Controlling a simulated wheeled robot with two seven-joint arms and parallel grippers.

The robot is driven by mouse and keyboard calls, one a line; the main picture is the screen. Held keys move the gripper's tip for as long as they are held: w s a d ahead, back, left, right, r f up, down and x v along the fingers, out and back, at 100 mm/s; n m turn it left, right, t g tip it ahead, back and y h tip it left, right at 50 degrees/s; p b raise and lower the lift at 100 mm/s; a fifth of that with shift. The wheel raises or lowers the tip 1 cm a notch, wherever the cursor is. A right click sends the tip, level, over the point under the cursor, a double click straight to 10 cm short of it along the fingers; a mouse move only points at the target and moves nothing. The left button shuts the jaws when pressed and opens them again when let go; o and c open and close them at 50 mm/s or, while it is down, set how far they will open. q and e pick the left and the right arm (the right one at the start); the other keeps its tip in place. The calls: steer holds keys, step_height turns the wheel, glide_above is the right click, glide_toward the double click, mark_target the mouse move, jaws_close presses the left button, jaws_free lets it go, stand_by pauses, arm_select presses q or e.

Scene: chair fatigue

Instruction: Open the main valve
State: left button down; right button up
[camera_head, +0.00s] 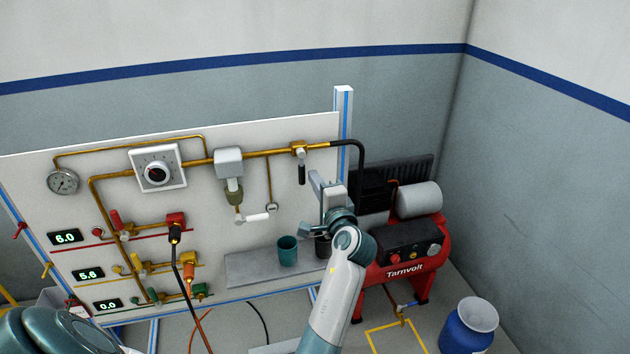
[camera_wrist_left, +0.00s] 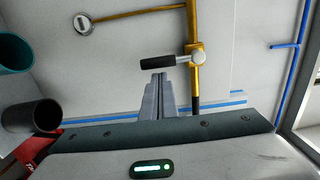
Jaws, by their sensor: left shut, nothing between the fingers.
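The main valve (camera_head: 298,151) is on the brass pipe near the right edge of the white panel. Its black lever (camera_head: 302,174) hangs down, across the pipe. In the left wrist view the lever (camera_wrist_left: 156,62) runs left from a pale hub (camera_wrist_left: 197,59), at right angles to the pipe. My left gripper (camera_head: 316,182) is just right of the lever in the head view. Its fingers (camera_wrist_left: 158,82) are shut and empty, with the tips close to the lever; I cannot tell whether they touch. My right gripper is not in view.
A teal cup (camera_head: 288,251) stands on a grey shelf (camera_head: 249,268) below the valve, with a dark cup (camera_head: 323,247) beside it. A red compressor (camera_head: 433,258) stands right of the panel. A black hose (camera_head: 361,165) bends down from the pipe. A blue drum (camera_head: 463,334) stands at lower right.

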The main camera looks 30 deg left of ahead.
arm_select(q)
steer(key=shift+s+a+f+p, duration=0.1)
steer(key=shift+a+p, duration=0.05)
steer(key=shift+p, duration=0.15)
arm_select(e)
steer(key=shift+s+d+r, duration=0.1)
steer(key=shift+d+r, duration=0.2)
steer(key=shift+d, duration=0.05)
arm_select(q)
steer(key=shift+s+m, duration=0.1)
steer(key=shift+m, duration=0.4)
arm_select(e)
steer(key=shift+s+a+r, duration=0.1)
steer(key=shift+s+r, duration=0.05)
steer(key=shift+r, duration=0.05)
